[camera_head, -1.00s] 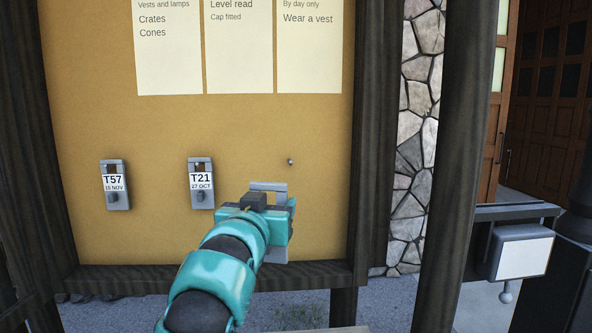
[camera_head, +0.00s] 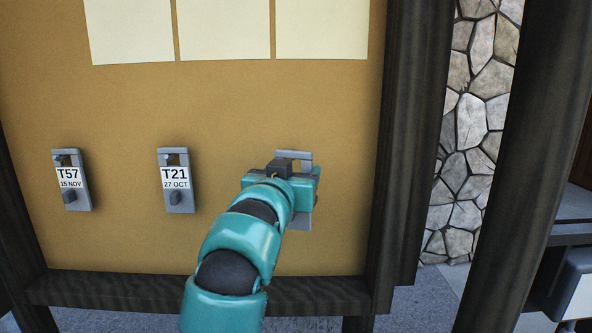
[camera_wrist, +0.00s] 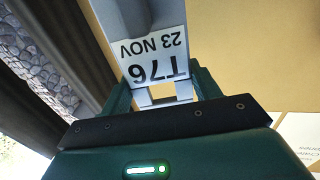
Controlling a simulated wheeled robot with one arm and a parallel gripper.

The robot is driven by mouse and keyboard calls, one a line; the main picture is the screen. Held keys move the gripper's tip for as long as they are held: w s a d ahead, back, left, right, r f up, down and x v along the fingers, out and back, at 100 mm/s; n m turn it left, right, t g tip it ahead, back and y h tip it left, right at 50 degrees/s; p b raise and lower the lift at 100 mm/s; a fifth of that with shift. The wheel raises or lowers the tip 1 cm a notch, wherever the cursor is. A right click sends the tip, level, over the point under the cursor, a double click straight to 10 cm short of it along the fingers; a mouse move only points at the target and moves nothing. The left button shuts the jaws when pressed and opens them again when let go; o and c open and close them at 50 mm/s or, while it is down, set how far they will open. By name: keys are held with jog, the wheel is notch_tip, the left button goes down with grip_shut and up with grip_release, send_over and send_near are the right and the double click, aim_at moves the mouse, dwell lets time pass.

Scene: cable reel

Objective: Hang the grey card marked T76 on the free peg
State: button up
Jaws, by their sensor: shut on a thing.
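The grey card marked T76, 23 NOV (camera_wrist: 155,55) shows upside down in the wrist view, between my gripper's fingers (camera_wrist: 163,88). In the head view my gripper (camera_head: 290,183) is shut on this card (camera_head: 305,220), whose slotted top edge stands above the fingers. The card is upright in front of the tan board, at the right of the row. The free peg is not visible now; the card and gripper cover that area. I cannot tell whether the peg is in the slot or whether the card touches the board.
The T57 card (camera_head: 71,190) and the T21 card (camera_head: 176,190) hang on the board (camera_head: 120,240) to the left. Pale paper sheets (camera_head: 225,30) are above. A dark post (camera_head: 405,150) stands close on the right, and a dark ledge (camera_head: 120,292) runs below.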

jog(key=shift+w+f+p, duration=0.2)
jog(key=shift+w+p, duration=1.65)
jog(key=shift+w, duration=2.8)
jog(key=shift+w+f+b, duration=0.1)
jog(key=shift+f+b, duration=0.25)
jog(key=shift+b, duration=0.15)
jog(key=shift+w+f+b, duration=0.25)
jog(key=shift+w+b, duration=0.15)
jog(key=shift+b, duration=0.4)
jog(key=shift+w, duration=0.1)
